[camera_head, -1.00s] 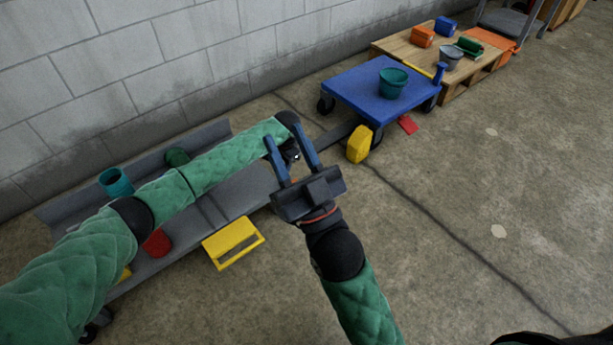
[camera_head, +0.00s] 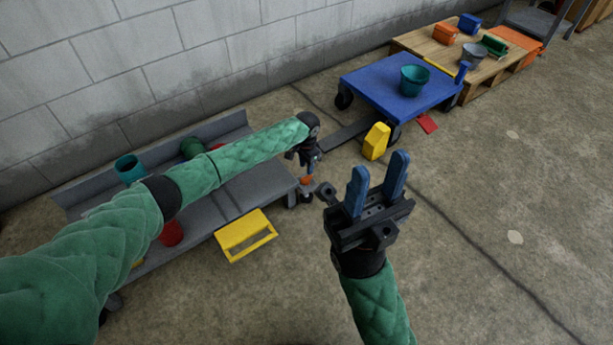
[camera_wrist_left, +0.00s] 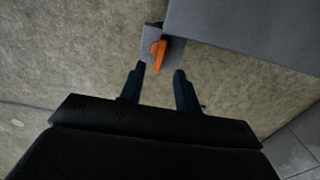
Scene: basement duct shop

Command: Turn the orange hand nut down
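The orange hand nut (camera_head: 307,180) sits at the right end of the grey low cart. In the left wrist view the orange nut (camera_wrist_left: 157,53) looks like a small lever-shaped piece on a grey bracket, just beyond the fingertips. My left gripper (camera_head: 308,159) points down above it; its fingers are hard to make out in the head view. In the left wrist view my left gripper (camera_wrist_left: 159,71) is open, with nothing between its fingers. My right gripper (camera_head: 379,166) is open and empty, to the right of the nut, fingers pointing up in the picture.
The grey cart (camera_head: 235,188) carries a teal cup (camera_head: 129,168) and other items along the wall. A yellow frame (camera_head: 246,235) sticks out at its front. A yellow block (camera_head: 376,141) and a blue cart (camera_head: 375,88) stand beyond. The floor at right is clear.

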